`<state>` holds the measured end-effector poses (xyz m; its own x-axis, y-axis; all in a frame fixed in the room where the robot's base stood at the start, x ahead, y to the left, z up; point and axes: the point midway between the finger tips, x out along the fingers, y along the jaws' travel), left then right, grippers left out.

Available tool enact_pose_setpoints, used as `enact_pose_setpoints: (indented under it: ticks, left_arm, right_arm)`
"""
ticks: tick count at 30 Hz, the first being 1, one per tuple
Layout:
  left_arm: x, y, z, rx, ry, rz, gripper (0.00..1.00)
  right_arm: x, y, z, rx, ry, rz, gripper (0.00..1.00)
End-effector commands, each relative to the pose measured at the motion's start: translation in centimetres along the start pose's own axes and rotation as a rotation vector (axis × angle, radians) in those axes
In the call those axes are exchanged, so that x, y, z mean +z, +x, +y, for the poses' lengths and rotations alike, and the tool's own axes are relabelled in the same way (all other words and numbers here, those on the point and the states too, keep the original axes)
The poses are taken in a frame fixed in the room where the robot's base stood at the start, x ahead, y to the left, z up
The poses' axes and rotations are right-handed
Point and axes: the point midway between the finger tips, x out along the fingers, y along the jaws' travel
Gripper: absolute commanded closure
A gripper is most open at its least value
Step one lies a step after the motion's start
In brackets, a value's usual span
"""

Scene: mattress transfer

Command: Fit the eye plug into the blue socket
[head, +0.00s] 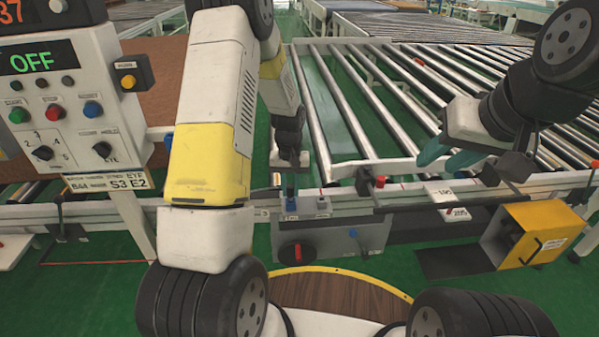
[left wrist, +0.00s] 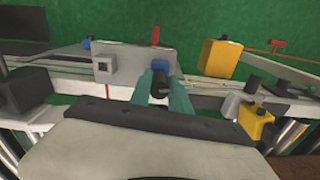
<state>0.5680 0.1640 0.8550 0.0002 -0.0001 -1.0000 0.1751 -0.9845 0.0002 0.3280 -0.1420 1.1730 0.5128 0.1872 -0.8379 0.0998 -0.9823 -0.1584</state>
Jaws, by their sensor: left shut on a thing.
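My left gripper (head: 290,178) points down over the left part of the top of a grey box (head: 335,236). In the left wrist view its teal fingers (left wrist: 162,92) are shut on the dark eye plug (left wrist: 160,87). The blue socket (head: 291,206) is on the box top, directly below the gripper in the head view. The plug's lower end and the socket's opening are hidden, so I cannot tell whether they touch. A grey square socket (left wrist: 104,67) sits beside it, also in the head view (head: 322,204). My right gripper (head: 440,163) is open and empty, above the rail at right.
A roller conveyor (head: 365,100) lies behind the rail. A control panel (head: 62,95) reading OFF stands at left, and a yellow box (head: 535,235) at right. Green floor lies in front.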

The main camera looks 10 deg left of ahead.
Motion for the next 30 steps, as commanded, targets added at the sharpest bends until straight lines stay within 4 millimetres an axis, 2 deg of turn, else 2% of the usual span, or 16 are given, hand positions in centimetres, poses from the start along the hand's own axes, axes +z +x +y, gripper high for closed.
enact_pose_setpoints:
  ticks: [27, 28, 30]
  left_arm:
    - [0.0, 2.4, 0.0, 0.000, 0.000, 0.000, 1.00]
    - [0.0, 2.3, 0.0, 0.000, 0.000, 0.000, 0.73]
    - [0.0, 2.3, 0.0, 0.000, 0.000, 0.001, 0.59]
  right_arm:
    - [0.0, 0.0, 0.0, 0.000, 0.000, 0.000, 0.64]
    - [0.0, 0.0, 0.0, 0.000, 0.000, 0.000, 0.64]
    - [0.0, 0.0, 0.0, 0.000, 0.000, 0.000, 0.64]
